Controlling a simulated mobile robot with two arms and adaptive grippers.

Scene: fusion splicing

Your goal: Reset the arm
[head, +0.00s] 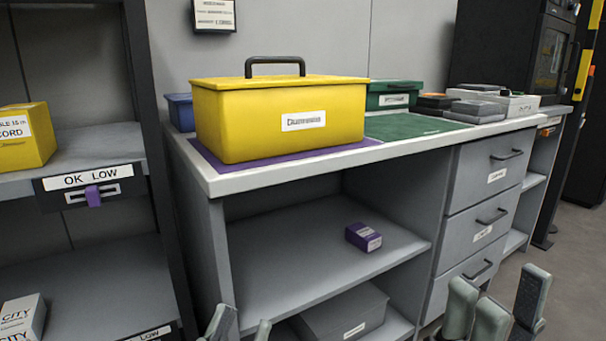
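My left gripper (241,328) shows at the bottom edge, in front of the bench. Only its fingertips are in view, spread apart with nothing seen between them. My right gripper (496,303) stands at the bottom right, in front of the drawers, with its fingers pointing up. Its fingertips are apart and I see no object held. The lower parts of both grippers and the arms are cut off by the frame.
A grey bench (207,178) carries a yellow handled case (250,120) on a purple mat, a green case (393,88) and grey devices (478,107). A purple box (363,237) lies on its shelf. A rack (95,262) stands left. Floor shows at right.

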